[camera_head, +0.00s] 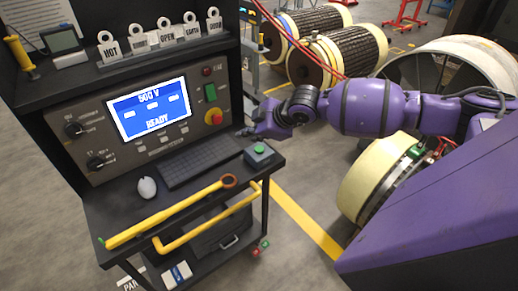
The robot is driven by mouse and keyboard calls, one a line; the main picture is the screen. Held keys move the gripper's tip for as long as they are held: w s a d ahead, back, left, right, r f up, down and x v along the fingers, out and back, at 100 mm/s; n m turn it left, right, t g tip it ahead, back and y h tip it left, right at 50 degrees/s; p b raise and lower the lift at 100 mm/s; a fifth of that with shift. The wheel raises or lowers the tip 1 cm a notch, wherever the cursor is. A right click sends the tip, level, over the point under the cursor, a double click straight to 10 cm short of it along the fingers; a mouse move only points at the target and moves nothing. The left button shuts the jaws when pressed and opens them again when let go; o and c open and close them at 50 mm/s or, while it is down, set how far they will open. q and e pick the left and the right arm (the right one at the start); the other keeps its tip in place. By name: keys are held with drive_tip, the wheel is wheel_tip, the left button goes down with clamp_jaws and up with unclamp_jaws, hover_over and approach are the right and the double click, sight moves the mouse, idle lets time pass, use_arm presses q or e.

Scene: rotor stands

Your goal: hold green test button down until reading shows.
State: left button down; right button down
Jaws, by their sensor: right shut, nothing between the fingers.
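A small grey box with a round green button (259,148) on top sits at the right end of the cart's shelf. A green switch (210,92) is on the upright panel above a red knob on yellow. The blue screen (149,107) shows a voltage line, small boxes and the word READY. My right gripper (241,133) comes in from the right and is shut and empty. In the picture its fingertips are just above and left of the button box, near the panel and keyboard; they do not appear to touch the button. My left gripper is out of view.
Tags stand on top of the console. Large rotors (335,55) stand behind on the floor.

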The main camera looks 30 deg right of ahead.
sight(259, 150)
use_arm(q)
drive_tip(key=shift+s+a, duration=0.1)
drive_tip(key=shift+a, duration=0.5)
use_arm(e)
drive_tip(key=shift+t, duration=0.3)
drive_tip(key=r, duration=0.1)
drive_tip(key=w+d+r, duration=0.2)
drive_tip(key=r, duration=0.1)
drive_tip(key=shift+d, duration=0.25)
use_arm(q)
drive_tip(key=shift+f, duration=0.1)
use_arm(e)
drive_tip(key=shift+f, duration=0.1)
